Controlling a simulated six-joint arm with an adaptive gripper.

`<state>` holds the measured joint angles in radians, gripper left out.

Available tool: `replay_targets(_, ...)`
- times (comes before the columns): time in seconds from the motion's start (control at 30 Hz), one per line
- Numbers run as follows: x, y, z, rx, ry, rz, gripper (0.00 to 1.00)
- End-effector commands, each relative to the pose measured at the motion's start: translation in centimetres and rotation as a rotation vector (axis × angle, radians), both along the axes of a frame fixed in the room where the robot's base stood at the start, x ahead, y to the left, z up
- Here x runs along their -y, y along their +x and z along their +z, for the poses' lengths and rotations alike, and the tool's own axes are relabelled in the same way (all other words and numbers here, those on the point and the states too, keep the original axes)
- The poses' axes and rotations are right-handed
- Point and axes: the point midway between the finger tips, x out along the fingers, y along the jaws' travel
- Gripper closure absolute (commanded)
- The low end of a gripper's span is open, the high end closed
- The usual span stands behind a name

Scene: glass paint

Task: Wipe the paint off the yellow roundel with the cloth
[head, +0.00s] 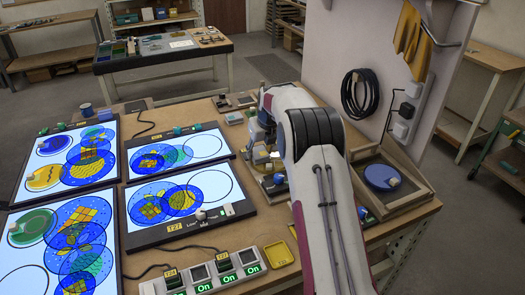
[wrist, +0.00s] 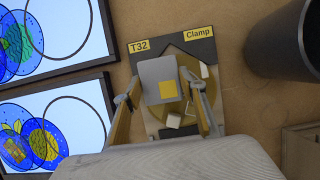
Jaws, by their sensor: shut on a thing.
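My gripper (wrist: 162,85) has its two fingers against the sides of a grey block (wrist: 155,72) with a yellow square on it. I cannot tell whether this is the cloth or a pad carrying it. It is over the plate labelled T32 Clamp (wrist: 205,48). A brownish-yellow disc-like shape (wrist: 184,53) with small whitish pieces shows partly behind the block; I cannot tell whether they touch. In the head view my arm hides much of this spot. A yellow roundel with a wavy pattern (head: 45,177) lies on the left light panel.
Light panels with round glass designs (head: 190,198) fill the bench's left. A switch strip (head: 205,272) and a yellow tray (head: 283,251) are at the front. A wooden tray with a blue disc (head: 382,176) is at right.

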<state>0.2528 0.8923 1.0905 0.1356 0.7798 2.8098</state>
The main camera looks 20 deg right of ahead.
Motion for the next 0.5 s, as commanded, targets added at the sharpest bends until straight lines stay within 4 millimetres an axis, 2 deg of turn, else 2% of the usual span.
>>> replay_targets(0.5,0.25,-0.28,-0.32,-0.006,0.003,-0.001,0.76)
